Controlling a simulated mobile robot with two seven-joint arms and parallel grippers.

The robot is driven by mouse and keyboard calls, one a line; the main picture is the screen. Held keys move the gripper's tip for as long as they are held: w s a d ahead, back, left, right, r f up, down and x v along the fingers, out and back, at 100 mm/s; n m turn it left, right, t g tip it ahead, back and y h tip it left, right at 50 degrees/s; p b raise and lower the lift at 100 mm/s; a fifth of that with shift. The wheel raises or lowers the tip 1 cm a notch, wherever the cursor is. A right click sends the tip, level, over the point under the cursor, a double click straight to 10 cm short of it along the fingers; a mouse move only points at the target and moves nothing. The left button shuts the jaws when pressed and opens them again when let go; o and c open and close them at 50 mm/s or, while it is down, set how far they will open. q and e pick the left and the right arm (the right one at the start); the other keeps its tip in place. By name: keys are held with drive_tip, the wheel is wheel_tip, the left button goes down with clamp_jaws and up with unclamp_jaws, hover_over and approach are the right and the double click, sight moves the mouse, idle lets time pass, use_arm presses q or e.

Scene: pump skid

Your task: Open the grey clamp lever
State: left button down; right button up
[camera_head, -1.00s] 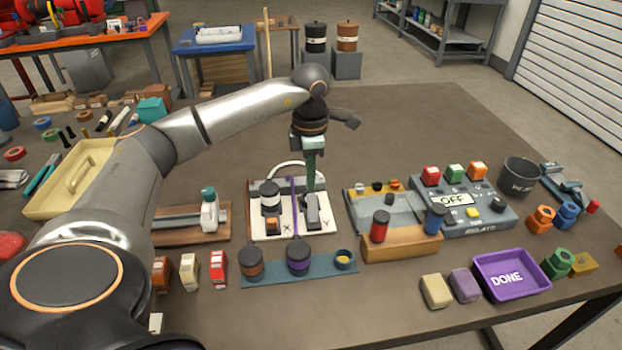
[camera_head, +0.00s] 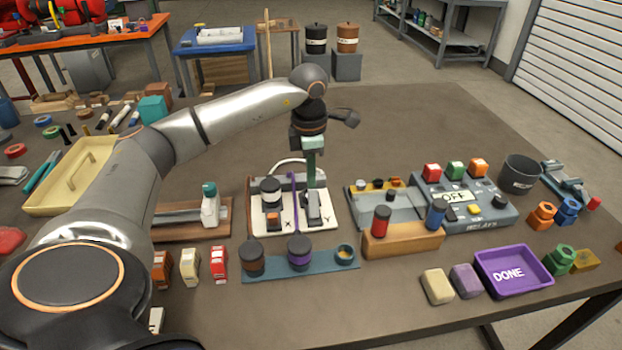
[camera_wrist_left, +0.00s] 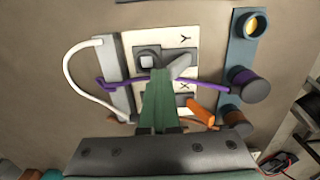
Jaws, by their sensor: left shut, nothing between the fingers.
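The grey clamp lever (camera_head: 313,208) sits on the right half of a white board (camera_head: 262,226), beside the letter Y. In the left wrist view the grey lever (camera_wrist_left: 179,66) slants away from a square grey block. My left gripper (camera_head: 312,186) points down at the lever with its green fingers closed together and empty. In the left wrist view the fingertips (camera_wrist_left: 160,72) are beside the lever's block and hide part of it. I cannot tell whether they touch. An orange lever (camera_wrist_left: 202,113) sits on the X side. My right gripper is not in view.
A purple cable (camera_head: 294,205) crosses the board between X and Y, and a white cable (camera_wrist_left: 70,75) loops behind. A blue strip (camera_head: 325,262) with dark knobs lies in front. A wooden block (camera_head: 403,243) with red and blue cylinders stands to the right.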

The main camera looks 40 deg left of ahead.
sight(313, 200)
use_arm(q)
drive_tip(key=shift+s+d+f, duration=0.15)
drive_tip(key=shift+d+f, duration=0.05)
drive_tip(key=shift+f, duration=0.35)
drive_tip(key=shift+s+d+f, duration=0.15)
drive_tip(key=shift+d+f, duration=0.05)
drive_tip(key=shift+f, duration=0.35)
drive_tip(key=shift+s+d+f+g, duration=0.15)
drive_tip(key=shift+s+d+g, duration=0.15)
drive_tip(key=shift+s+d, duration=0.4)
drive_tip(key=shift+s+d+r, duration=0.2)
drive_tip(key=shift+s+d, duration=0.6)
drive_tip(key=shift+d, duration=0.25)
drive_tip(key=shift+w+a+f+p, duration=0.15)
drive_tip(key=shift+w+f+p, duration=0.15)
drive_tip(key=shift+w+f, duration=0.1)
drive_tip(key=shift+w+a, duration=0.15)
drive_tip(key=shift+w, duration=0.1)
wheel_tip(313, 200, up, 3)
drive_tip(key=shift+a+f+p, duration=0.1)
drive_tip(key=shift+p, duration=0.9)
drive_tip(key=shift+w+a+r+p, duration=0.1)
drive_tip(key=shift+a+r+p, duration=0.1)
drive_tip(key=shift+r+p, duration=0.75)
drive_tip(key=shift+a+r+p, duration=0.15)
drive_tip(key=shift+r+p, duration=0.5)
drive_tip(key=shift+r, duration=0.45)
